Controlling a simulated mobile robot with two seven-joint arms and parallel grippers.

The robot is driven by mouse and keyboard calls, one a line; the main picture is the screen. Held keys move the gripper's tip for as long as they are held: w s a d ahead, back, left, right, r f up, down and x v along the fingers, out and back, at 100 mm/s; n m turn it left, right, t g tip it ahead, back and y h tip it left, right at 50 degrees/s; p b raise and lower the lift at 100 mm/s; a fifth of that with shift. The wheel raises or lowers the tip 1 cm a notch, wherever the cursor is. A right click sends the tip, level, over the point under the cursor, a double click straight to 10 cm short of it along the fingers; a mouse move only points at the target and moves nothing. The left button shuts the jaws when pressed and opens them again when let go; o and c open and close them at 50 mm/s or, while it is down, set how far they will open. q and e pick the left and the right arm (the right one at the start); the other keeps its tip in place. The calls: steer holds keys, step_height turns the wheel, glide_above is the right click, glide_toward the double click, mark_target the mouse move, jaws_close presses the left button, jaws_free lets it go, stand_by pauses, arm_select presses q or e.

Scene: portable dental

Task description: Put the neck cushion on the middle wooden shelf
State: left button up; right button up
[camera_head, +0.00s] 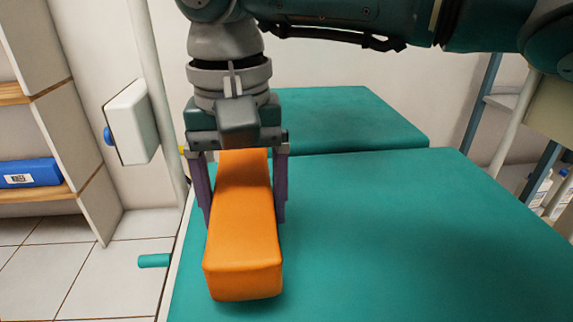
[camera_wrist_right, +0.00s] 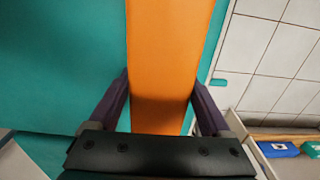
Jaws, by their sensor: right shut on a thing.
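The neck cushion (camera_head: 243,235) is a long orange block over the left part of the teal padded bed. My right gripper (camera_head: 243,215) comes down from above and is shut on it, one dark finger on each long side. In the right wrist view the cushion (camera_wrist_right: 168,60) runs between the two fingers (camera_wrist_right: 160,100). I cannot tell whether its underside touches the bed. A wooden shelf board (camera_head: 45,193) of the shelf unit shows at the left and bears a blue box. Another wooden board (camera_head: 35,92) is above it. My left gripper is not in view.
The teal bed (camera_head: 420,230) fills the middle and right. The blue box (camera_head: 30,173) takes up part of the lower visible board. A white box (camera_head: 131,122) on a pole stands between shelf unit and bed. Bottles (camera_head: 540,188) stand at the far right. Tiled floor lies left.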

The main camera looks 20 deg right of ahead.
steer(key=s+d, duration=0.1)
steer(key=d, duration=0.1)
steer(key=s+d, duration=0.1)
steer(key=d, duration=0.1)
steer(key=s+d, duration=0.1)
steer(key=d, duration=0.1)
steer(key=shift+d+f, duration=0.25)
steer(key=shift+d, duration=0.1)
steer(key=b, duration=0.1)
glide_above(387, 241)
steer(key=shift+r, duration=0.1)
step_height(387, 241, down, 4)
steer(key=shift+r+b, duration=0.15)
steer(key=shift+b, duration=1)
steer(key=shift+r, duration=0.1)
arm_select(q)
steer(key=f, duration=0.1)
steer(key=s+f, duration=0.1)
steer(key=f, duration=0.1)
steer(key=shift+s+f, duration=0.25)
arm_select(e)
steer(key=shift+f, duration=0.2)
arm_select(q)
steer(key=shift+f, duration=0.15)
arm_select(e)
steer(key=o, duration=1.3)
steer(key=shift+c, duration=0.2)
steer(key=shift+r, duration=0.15)
